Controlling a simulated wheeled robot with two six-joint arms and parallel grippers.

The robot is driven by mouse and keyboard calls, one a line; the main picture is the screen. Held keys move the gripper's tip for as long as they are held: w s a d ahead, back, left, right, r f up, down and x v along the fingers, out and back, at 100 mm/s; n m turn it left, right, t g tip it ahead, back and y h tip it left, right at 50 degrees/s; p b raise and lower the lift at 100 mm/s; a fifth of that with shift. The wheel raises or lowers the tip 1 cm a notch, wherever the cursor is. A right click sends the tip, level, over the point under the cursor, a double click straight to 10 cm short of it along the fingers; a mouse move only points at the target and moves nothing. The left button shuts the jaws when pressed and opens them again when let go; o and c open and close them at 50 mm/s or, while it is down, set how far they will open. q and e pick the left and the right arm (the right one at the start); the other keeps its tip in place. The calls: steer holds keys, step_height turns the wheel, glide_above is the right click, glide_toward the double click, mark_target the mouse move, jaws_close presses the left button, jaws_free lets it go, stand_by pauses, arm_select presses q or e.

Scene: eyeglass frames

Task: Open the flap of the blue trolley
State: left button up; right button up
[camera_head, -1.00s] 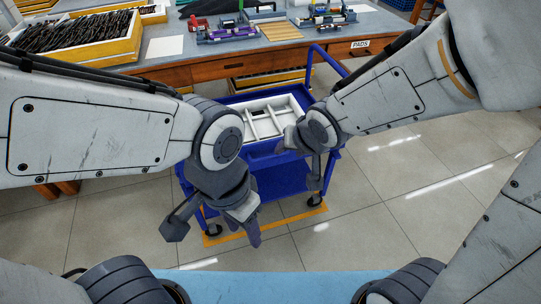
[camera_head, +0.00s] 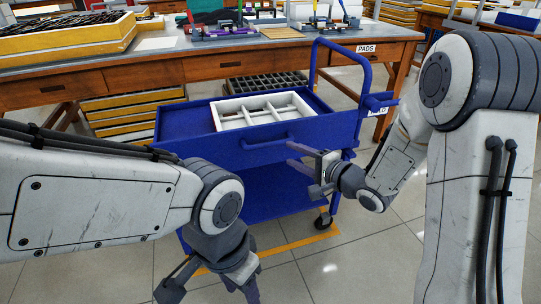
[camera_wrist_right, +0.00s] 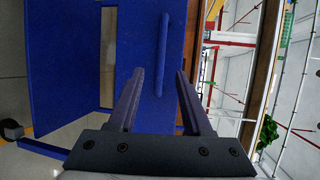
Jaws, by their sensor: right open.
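The blue trolley (camera_head: 180,118) stands in front of the workbench. Its upright blue front flap (camera_head: 325,133) carries a blue bar handle (camera_head: 265,142). My right gripper (camera_head: 291,156) is open and empty, in front of the flap, to the right of the handle and slightly lower. In the right wrist view the open fingers (camera_wrist_right: 160,78) point at the flap (camera_wrist_right: 132,50), and the handle (camera_wrist_right: 162,55) shows between them. Contact cannot be told. My left gripper (camera_head: 208,290) hangs open and empty, low in front of the trolley's left part.
A white divided tray (camera_head: 232,122) sits on the trolley's top. A blue push rail (camera_head: 340,42) rises at its right. The wooden workbench (camera_head: 130,77) behind holds trays and tools. Yellow floor tape (camera_head: 298,243) runs in front; the tiled floor is clear.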

mark_target(272, 145)
steer(key=shift+b+x, duration=1.9)
steer(key=shift+x, duration=3.15)
steer(key=shift+r, duration=0.1)
jaws_close()
